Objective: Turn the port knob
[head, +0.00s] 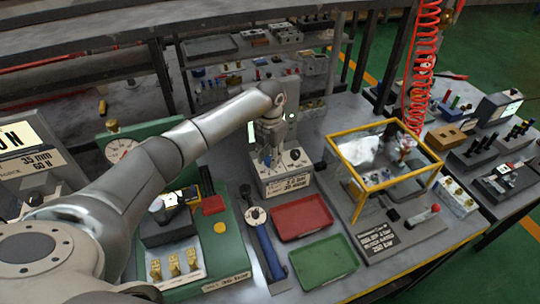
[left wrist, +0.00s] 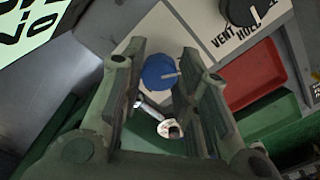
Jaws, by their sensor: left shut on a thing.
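The white valve block (head: 294,186) stands on the bench in the middle of the head view. My left gripper (head: 267,161) reaches down onto it from above. In the left wrist view, a blue knob (left wrist: 159,71) with a pale pointer line sits between the fingers of my left gripper (left wrist: 158,85), which is shut on it. The pointer line points to the right. A black knob (left wrist: 243,10) sits to the right on the block's white panel, beside letters reading VENT and HO. Labels near the blue knob are hidden by the fingers. My right gripper is not in view.
A red tray (head: 301,217) and a green tray (head: 323,262) lie in front of the block. A yellow-framed clear guard (head: 385,165) stands to the right. A green gauge fixture (head: 205,235) stands to the left. A red coiled hose (head: 424,70) hangs behind.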

